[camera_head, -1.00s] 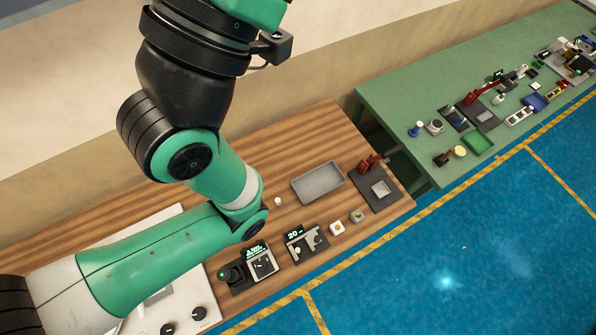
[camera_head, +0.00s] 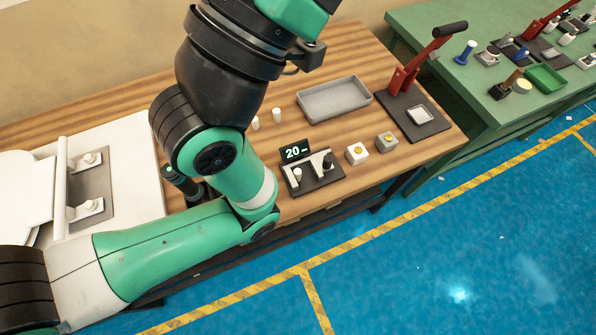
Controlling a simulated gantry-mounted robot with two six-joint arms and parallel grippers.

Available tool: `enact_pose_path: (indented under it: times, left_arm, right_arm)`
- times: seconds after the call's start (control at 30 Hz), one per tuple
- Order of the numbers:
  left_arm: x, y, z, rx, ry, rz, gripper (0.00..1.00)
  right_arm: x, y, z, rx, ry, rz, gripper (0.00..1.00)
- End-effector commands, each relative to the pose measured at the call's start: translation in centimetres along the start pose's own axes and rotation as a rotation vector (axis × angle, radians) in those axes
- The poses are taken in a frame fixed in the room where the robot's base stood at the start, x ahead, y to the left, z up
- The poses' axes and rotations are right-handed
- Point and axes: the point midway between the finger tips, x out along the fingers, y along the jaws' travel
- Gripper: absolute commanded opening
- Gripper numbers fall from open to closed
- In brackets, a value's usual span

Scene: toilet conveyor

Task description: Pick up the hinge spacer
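Two small white cylinders (camera_head: 276,115) stand on the wooden table left of the grey tray, the nearer one partly beside my arm. They may be hinge spacers, but I cannot tell for sure. On the left lies a white toilet seat assembly (camera_head: 75,185) with two hinge fittings (camera_head: 90,207) on a grey plate. My green and black arm crosses the left and middle of the view and hides part of the table. Neither gripper's fingers show.
A grey tray (camera_head: 334,99) lies at the back of the table. A red-levered press (camera_head: 412,105) stands at the right. A "20" display fixture (camera_head: 313,172) and two small button blocks (camera_head: 357,153) sit near the front edge. A green table (camera_head: 440,50) stands beyond a gap.

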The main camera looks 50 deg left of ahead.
Motion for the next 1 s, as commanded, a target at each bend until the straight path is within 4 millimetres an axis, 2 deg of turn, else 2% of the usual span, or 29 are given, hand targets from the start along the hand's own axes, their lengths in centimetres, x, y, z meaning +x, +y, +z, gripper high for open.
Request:
enact_pose_path:
  times: [0.47,0.67,1.0]
  left_arm:
    - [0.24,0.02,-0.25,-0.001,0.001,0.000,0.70]
    - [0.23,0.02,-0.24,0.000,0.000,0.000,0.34]
    - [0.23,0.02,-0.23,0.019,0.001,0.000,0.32]
  right_arm:
    - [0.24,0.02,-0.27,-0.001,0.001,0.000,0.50]
    - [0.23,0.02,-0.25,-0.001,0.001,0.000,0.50]
    - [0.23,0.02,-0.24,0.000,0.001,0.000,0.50]
